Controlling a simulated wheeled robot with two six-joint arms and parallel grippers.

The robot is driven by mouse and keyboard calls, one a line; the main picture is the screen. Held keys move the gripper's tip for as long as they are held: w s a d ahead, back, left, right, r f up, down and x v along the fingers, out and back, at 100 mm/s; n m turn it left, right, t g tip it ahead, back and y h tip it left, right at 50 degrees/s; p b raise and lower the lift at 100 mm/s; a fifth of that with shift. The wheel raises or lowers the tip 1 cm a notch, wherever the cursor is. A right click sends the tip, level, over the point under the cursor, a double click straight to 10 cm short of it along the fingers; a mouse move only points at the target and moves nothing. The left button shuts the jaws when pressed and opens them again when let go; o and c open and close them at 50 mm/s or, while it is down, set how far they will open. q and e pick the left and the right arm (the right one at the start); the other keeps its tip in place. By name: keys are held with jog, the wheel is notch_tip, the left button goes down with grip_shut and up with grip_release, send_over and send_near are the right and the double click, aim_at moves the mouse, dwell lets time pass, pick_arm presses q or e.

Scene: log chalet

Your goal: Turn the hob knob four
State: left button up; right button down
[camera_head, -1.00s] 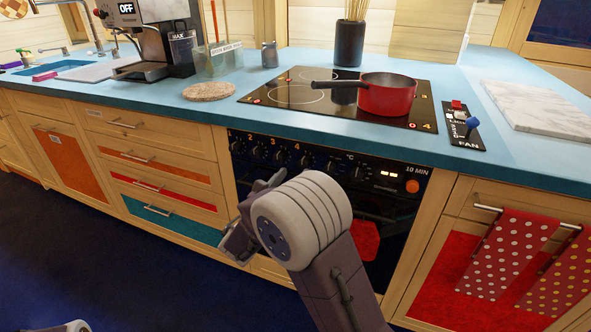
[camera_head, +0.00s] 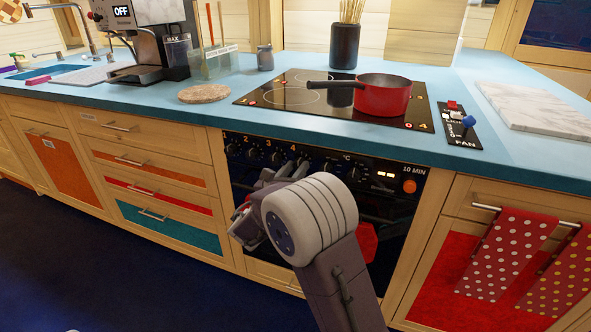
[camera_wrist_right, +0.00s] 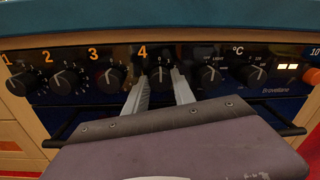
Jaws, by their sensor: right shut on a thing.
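Hob knob four (camera_wrist_right: 159,77) is a dark round knob with a white mark, under the orange number 4 on the black control panel. In the head view, my right gripper (camera_head: 287,168) reaches up to the panel under the number 4. The right wrist view shows its two fingers (camera_wrist_right: 160,80), one on each side of knob four, shut on it. In the head view my own wrist hides part of the knob row. My left gripper does not show.
The oven handle (camera_wrist_right: 66,130) runs below. A red pan (camera_head: 382,95) stands on the black hob (camera_head: 285,112) above, and spotted towels (camera_head: 507,255) hang at the right.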

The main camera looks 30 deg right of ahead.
jog(key=m+b, duration=0.2)
jog(key=shift+f+m+b, duration=0.2)
jog(key=shift+m+b, duration=0.15)
jog(key=shift+m, duration=0.05)
jog(key=m+b, duration=0.5)
jog(key=b, duration=0.1)
jog(key=m+b, duration=0.6)
jog(key=b, duration=0.1)
jog(key=shift+s+d+f+y, duration=0.1)
jog(key=shift+s+f+y, duration=0.05)
jog(key=shift+y, duration=0.25)
jog(key=m+b, duration=0.2)
jog(key=b, duration=0.1)
jog(key=shift+m, duration=0.3)
jog(key=shift+r+m+b, duration=0.2)
jog(key=shift+m+b, duration=0.2)
jog(key=shift+t, duration=0.3)
jog(key=c, duration=1)
grip_release()
jog(key=shift+c, duration=0.2)
jog(key=shift+r, duration=0.1)
jog(key=shift+s, duration=0.1)
